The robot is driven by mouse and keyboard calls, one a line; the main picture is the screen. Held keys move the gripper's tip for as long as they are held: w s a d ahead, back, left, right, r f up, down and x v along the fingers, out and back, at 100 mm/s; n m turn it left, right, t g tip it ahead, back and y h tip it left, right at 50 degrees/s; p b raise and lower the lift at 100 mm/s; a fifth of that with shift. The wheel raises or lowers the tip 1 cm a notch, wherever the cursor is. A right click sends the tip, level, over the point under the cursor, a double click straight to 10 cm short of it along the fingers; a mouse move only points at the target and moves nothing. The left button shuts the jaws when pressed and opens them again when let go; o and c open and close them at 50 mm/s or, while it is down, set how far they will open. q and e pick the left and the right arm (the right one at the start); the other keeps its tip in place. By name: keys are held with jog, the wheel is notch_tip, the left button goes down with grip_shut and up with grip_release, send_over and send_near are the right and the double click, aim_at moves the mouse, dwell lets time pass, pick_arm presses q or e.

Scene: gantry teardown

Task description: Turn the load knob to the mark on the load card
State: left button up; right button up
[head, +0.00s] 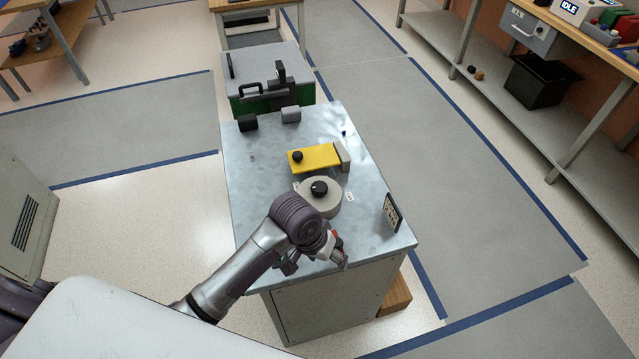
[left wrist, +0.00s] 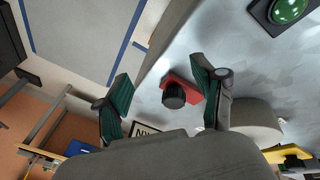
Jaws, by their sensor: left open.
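A round beige dial (head: 330,204) with a black knob (head: 319,188) on top sits on the metal bench top, with small white labels beside it. I take this to be the load knob. A dark-framed card (head: 393,212) stands upright at the bench's right edge; its marks are too small to read. My left gripper (head: 338,258) is over the front of the bench, nearer me than the dial. It is open in the left wrist view (left wrist: 162,75), with a red block (left wrist: 182,84) carrying a black knob (left wrist: 174,96) between and beyond its fingers. My right gripper is not seen.
A yellow plate (head: 322,157) with a black knob lies behind the dial. The bench (head: 260,205) has bare metal around these parts. A green button (left wrist: 288,10) shows in the left wrist view. A green-sided machine (head: 290,99) stands beyond the bench; open floor lies right.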

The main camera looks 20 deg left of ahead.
pick_arm(q)
jog(key=w+a+r+n+g+y, duration=0.1)
jog(key=w+a+r+n, duration=0.1)
jog(key=w+r, duration=0.7)
notch_tip(320, 180, up, 7)
jog(key=n+g+y, duration=0.1)
jog(key=n+y, duration=0.1)
jog(key=n, duration=0.1)
send_over(319, 186)
notch_tip(319, 186, down, 13)
jog(key=shift+f+p, duration=0.15)
jog(key=shift+p, duration=0.95)
jog(key=c, duration=1.1)
jog(key=shift+c, duration=0.2)
